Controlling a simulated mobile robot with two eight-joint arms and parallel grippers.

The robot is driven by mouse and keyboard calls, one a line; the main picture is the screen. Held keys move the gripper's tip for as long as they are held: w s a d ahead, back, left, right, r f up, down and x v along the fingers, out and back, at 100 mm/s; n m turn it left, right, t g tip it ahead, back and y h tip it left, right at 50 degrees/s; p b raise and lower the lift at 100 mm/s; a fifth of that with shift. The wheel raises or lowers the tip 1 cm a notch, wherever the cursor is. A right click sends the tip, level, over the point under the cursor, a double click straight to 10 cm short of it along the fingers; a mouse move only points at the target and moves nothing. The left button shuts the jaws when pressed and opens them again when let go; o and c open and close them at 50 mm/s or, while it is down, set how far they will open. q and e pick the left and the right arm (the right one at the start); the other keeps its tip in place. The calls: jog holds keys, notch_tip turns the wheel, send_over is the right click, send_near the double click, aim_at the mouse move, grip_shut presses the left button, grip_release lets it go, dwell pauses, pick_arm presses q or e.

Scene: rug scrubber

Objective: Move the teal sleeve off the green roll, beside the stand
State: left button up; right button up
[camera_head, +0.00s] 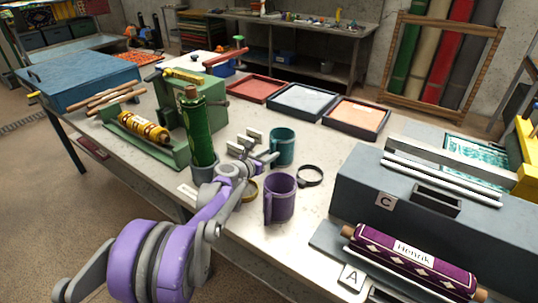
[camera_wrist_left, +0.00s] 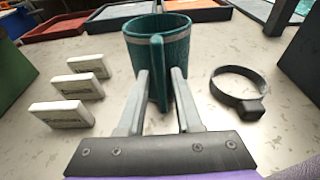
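The teal sleeve (camera_head: 283,146) stands upright on the table, apart from the green roll (camera_head: 198,125). In the left wrist view the teal sleeve (camera_wrist_left: 175,45) has a grey band near its rim and a tab facing me. My left gripper (camera_head: 265,159) is at this tab; its two fingers (camera_wrist_left: 160,78) stand either side of it, with gaps showing. The green roll stands upright to the left, its foot in a grey cup-like holder (camera_head: 205,170), which I take for the stand. My right gripper is not in view.
A purple sleeve (camera_head: 280,198) and a black ring clamp (camera_head: 309,176) stand close by; the clamp (camera_wrist_left: 238,90) is right of my fingers. Several pale blocks (camera_wrist_left: 75,88) lie to the left. A yellow ring (camera_head: 250,190) is partly behind my arm. Shallow trays (camera_head: 302,103) lie behind.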

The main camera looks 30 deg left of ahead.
pick_arm(q)
jog(key=shift+o, duration=0.5)
jog(key=shift+r, duration=0.1)
jog(key=shift+s+r, duration=0.1)
jog(key=shift+r, duration=0.05)
jog(key=d+v, duration=0.1)
jog(key=v, duration=1)
jog(key=shift+s+a+p, duration=0.3)
jog(key=shift+s+a, duration=0.1)
jog(key=shift+a, duration=0.05)
